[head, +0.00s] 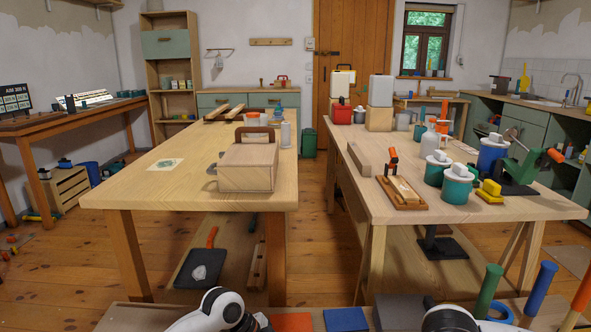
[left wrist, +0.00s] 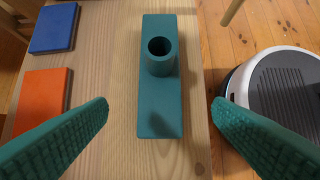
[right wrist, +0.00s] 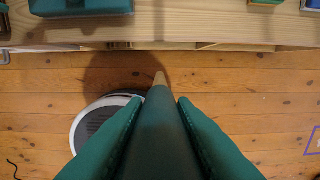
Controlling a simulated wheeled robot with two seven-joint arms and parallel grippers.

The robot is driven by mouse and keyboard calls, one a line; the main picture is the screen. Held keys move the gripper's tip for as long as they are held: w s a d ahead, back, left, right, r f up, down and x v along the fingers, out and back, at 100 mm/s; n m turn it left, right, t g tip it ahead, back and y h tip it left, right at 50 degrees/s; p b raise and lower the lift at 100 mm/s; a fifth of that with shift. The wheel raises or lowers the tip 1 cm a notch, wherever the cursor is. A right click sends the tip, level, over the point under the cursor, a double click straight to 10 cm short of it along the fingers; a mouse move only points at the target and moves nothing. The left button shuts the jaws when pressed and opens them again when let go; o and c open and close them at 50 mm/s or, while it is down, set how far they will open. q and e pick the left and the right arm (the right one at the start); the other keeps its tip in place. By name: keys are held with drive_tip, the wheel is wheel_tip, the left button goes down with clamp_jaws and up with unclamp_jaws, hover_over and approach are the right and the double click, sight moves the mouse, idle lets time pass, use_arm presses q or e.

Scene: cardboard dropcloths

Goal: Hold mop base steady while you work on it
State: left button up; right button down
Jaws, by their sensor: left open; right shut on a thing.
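The mop base (left wrist: 150,115) is a flat teal block with a round upright socket (left wrist: 161,55). It lies on a light wood bench top in the left wrist view. My left gripper (left wrist: 160,105) is open, with one finger on each side of the base and a visible gap to both. A teal block at the top left of the right wrist view (right wrist: 80,6) looks like the same base. My right gripper (right wrist: 160,100) is shut on a dark green pole (right wrist: 160,130) with a pale tapered tip, held over the floor in front of the bench. The tip is apart from the base.
An orange pad (left wrist: 43,103) and a blue pad (left wrist: 54,28) lie beside the base. In the head view, green (head: 488,289), blue (head: 539,292) and orange handles stand at the lower right. Two larger work tables (head: 105,195) (head: 545,205) stand beyond.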

use_arm(q)
wheel_tip(320, 180, down, 4)
drive_tip(key=b, duration=0.3)
drive_tip(key=shift+r, duration=0.15)
use_arm(e)
wheel_tip(320, 180, down, 4)
drive_tip(key=shift+f, duration=0.1)
use_arm(q)
drive_tip(key=shift+f, duration=0.25)
drive_tip(key=shift+f+b, duration=0.9)
drive_tip(key=shift+f, duration=1.15)
use_arm(e)
drive_tip(key=shift+f, duration=0.7)
use_arm(q)
drive_tip(key=c, duration=0.9)
